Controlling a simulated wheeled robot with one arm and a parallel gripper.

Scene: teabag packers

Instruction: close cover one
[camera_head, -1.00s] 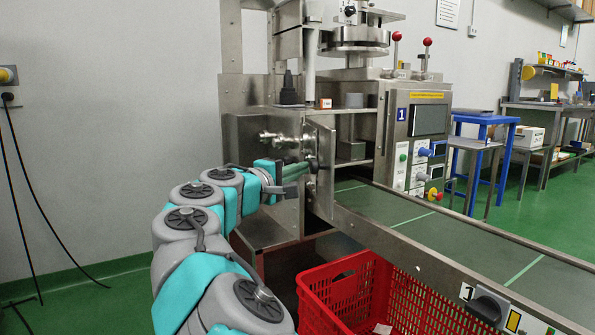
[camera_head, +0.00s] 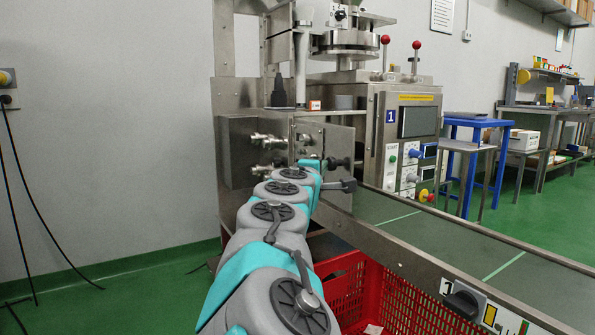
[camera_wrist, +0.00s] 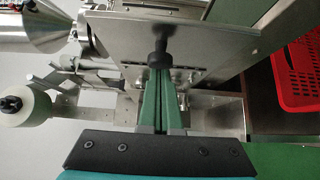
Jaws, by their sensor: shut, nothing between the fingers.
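The cover (camera_head: 322,140) is a flat steel panel on the left part of the machine marked 1. It stands open, with metal fittings (camera_head: 268,140) exposed to its left. Its black knob (camera_head: 340,163) sticks out towards me; in the wrist view the knob (camera_wrist: 160,47) is at upper centre, on the steel cover (camera_wrist: 205,52). My gripper (camera_wrist: 161,70) has its green fingers shut together and empty. Their tips are right at the knob; I cannot tell whether they touch it. In the head view my arm mostly hides the fingers.
A conveyor belt (camera_head: 470,240) with a steel side rail runs to the lower right. A red crate (camera_head: 400,300) stands below it; it also shows in the wrist view (camera_wrist: 298,72). The control panel (camera_head: 408,150) is right of the cover.

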